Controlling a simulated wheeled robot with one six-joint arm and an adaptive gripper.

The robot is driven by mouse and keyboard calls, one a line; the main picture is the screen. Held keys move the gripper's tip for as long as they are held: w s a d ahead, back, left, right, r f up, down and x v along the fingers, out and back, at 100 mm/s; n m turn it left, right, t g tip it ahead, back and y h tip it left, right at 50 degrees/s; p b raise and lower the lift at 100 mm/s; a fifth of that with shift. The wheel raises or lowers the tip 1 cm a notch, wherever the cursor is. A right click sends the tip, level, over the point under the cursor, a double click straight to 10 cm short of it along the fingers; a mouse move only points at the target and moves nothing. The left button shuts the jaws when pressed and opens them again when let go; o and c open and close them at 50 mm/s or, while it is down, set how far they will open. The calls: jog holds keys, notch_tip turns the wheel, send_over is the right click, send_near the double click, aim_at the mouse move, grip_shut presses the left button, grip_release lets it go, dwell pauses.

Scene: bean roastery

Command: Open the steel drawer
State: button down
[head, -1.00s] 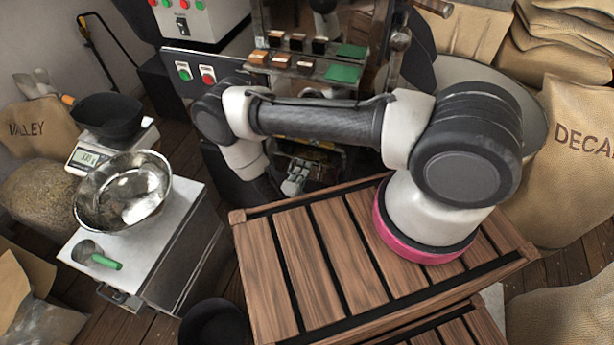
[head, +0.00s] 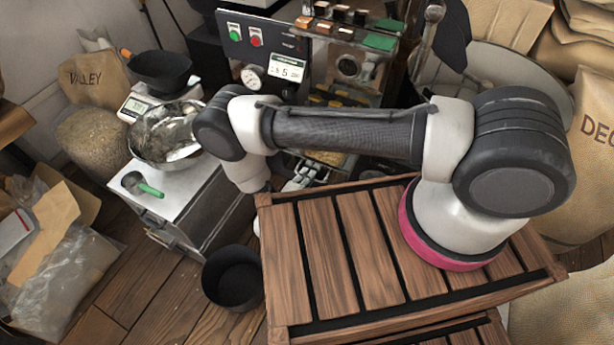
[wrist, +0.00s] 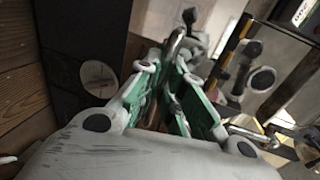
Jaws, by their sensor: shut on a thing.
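The steel cabinet (head: 196,196) stands left of centre in the head view, with a pale top. Its front faces the lower left and carries a small handle (head: 162,238); the drawer front looks dark, and I cannot tell whether it stands out. My gripper (head: 300,180) hangs right of the cabinet, beyond the slatted wood under my arm, small and partly hidden. In the wrist view my gripper (wrist: 172,100) has green-sided fingers close together on something thin; I cannot tell what it is. I cannot make out the drawer in the wrist view.
A shiny metal bowl (head: 168,140) and a green-handled scoop (head: 142,186) lie on the cabinet. A black bucket (head: 233,277) stands on the floor in front of it. A roaster panel (head: 262,42) is behind my arm.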

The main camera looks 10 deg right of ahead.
jog(key=shift+s+a, duration=0.1)
jog(key=shift+s, duration=0.05)
jog(key=c, duration=1.8)
grip_release()
